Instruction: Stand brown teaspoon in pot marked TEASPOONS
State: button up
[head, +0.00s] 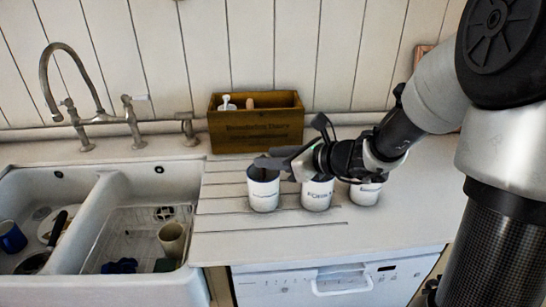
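Three white pots with dark rims stand in a row on the counter: a left pot (263,192), a middle pot (317,196) and a right pot (365,194). Their lettering is too small to read surely, so I cannot tell which says TEASPOONS. My gripper (272,161) reaches in from the right, above the middle pot, with its dark tip over the left pot's mouth. It hides part of the pots' openings. I cannot make out the brown teaspoon, nor whether the gripper holds anything.
A wooden box (256,133) with items in it stands against the wall behind the pots. A double sink (95,218) with a tap (74,82) lies at left, holding a blue mug (11,237), a pan and a beige cup (172,240). The front counter is clear.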

jog(key=shift+d, duration=0.1)
jog(key=p+v, duration=0.2)
jog(key=v, duration=1.5)
jog(key=shift+p, duration=0.4)
jog(key=shift+s+d, duration=0.1)
